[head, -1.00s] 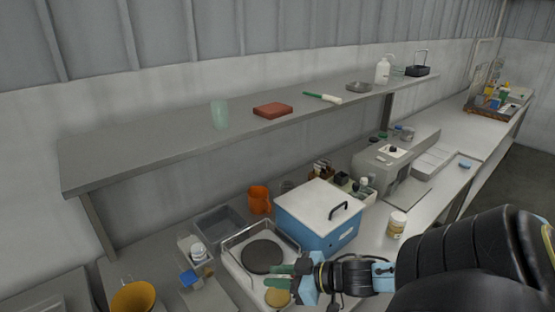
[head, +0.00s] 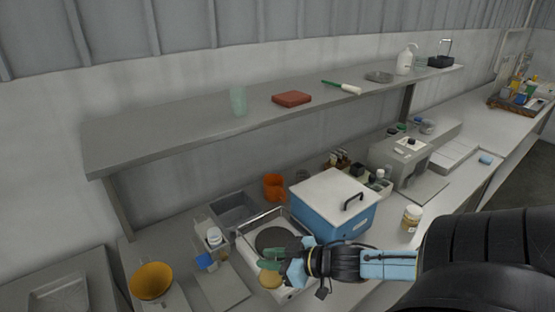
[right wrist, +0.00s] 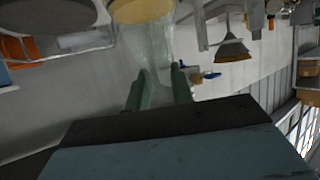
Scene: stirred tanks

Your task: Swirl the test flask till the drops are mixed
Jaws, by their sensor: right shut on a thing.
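My right gripper (head: 270,258) reaches in from the right, over the front of a shallow white tray (head: 243,256) with a dark round plate (head: 272,238). In the right wrist view, its green fingers (right wrist: 160,88) are shut on a clear glass flask (right wrist: 150,50). A yellow round area (right wrist: 143,8) shows at the flask's far end. In the head view, the clear glass is hard to make out, and a yellow disc (head: 270,280) shows just below the fingers. I cannot tell whether drops inside are mixed. My left gripper is not in view.
A blue box with a white lid (head: 335,205) stands close behind my right gripper. A shelf (head: 190,127) overhangs the bench's back.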

